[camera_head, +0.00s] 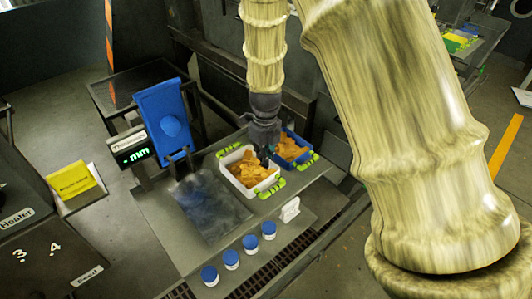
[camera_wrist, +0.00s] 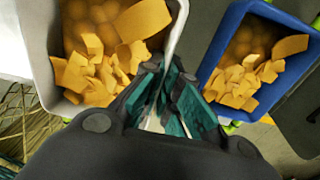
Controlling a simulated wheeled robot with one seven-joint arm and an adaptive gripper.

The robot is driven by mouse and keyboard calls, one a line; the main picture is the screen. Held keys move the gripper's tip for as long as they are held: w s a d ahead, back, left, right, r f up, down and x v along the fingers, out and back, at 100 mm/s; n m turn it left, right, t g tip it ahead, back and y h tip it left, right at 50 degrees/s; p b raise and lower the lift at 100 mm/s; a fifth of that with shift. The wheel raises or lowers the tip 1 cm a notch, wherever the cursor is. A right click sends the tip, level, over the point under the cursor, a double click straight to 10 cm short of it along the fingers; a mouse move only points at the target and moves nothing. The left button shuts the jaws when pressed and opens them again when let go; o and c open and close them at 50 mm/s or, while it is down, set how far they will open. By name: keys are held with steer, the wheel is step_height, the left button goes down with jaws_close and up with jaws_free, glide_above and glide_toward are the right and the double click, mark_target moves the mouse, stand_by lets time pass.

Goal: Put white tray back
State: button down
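The white tray (camera_head: 238,184) holds orange-yellow chunks and is near the right part of the grey work table, left of the blue tray (camera_head: 305,157). In the wrist view the white tray (camera_wrist: 42,70) is at the upper left. My gripper (camera_head: 266,153) points down at the white tray's side nearest the blue tray. In the wrist view its teal fingers (camera_wrist: 165,68) lie close together, one on each side of the white tray's wall, and appear closed on it. The fingertips partly hide the wall. I cannot tell whether the tray touches the table.
The blue tray (camera_wrist: 213,57), also with chunks, stands close beside the white one. Several blue-lidded jars (camera_head: 231,259) line the table's front, with a small white object (camera_head: 290,210) to their right. A blue panel (camera_head: 165,120) stands at the left. A dark plate (camera_head: 210,208) lies bare.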

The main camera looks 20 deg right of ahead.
steer(key=w, duration=0.1)
steer(key=w+d, duration=0.1)
steer(key=w+p, duration=0.1)
steer(key=shift+w+d+f, duration=0.2)
steer(key=shift+d, duration=0.2)
steer(key=shift+f+p, duration=1.1)
steer(key=shift+f, duration=0.65)
steer(key=shift+f, duration=0.15)
steer(key=c, duration=1.9)
jaws_free()
steer(key=shift+r, duration=0.2)
steer(key=shift+d+r+b, duration=0.1)
steer(key=shift+r+b, duration=2.35)
steer(key=shift+r, duration=3.5)
